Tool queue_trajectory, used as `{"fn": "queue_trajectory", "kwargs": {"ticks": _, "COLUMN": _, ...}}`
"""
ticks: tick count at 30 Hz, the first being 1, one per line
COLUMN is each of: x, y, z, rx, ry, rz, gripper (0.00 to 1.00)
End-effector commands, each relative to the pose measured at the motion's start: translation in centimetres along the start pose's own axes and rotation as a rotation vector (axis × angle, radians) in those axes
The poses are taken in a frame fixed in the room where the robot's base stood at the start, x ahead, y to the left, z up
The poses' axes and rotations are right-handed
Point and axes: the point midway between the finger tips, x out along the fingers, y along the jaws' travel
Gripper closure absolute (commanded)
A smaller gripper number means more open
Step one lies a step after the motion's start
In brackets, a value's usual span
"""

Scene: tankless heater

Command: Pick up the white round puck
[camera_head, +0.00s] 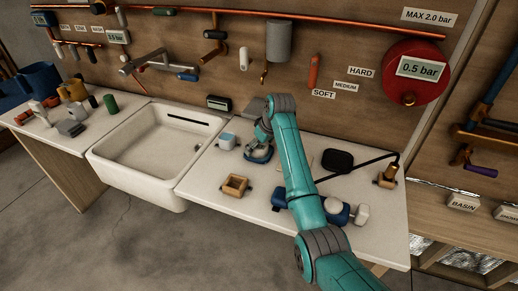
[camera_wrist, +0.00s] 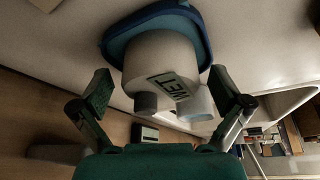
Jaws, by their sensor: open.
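A white round body with a "WET" label (camera_wrist: 160,62), which looks like the puck, sits on a blue-rimmed tray (camera_wrist: 117,42) in the wrist view. My gripper (camera_wrist: 163,88) is open, with one finger on each side of the white body in that view. I cannot tell whether either finger touches it. In the head view my gripper (camera_head: 257,146) is low over the blue tray (camera_head: 259,157) and hides most of what is on it.
A light-blue and white block (camera_head: 226,141) stands just left of my gripper. A wooden box (camera_head: 234,186) is in front. A white sink (camera_head: 150,150) lies to the left. A black pad (camera_head: 337,160) is to the right. Pipes and fittings hang on the back wall.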

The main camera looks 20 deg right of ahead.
Motion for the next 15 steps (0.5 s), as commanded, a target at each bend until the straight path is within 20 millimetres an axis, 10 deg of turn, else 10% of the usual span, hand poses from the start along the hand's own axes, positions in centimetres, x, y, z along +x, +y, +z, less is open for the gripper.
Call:
{"fn": "queue_trajectory", "kwargs": {"ticks": 9, "x": 0.42, "y": 0.00, "z": -0.03, "rx": -0.001, "ry": 0.001, "rz": 0.001, "gripper": 0.03}}
{"fn": "queue_trajectory", "kwargs": {"ticks": 15, "x": 0.41, "y": 0.00, "z": -0.01, "rx": 0.000, "ry": 0.001, "rz": 0.001, "gripper": 0.53}}
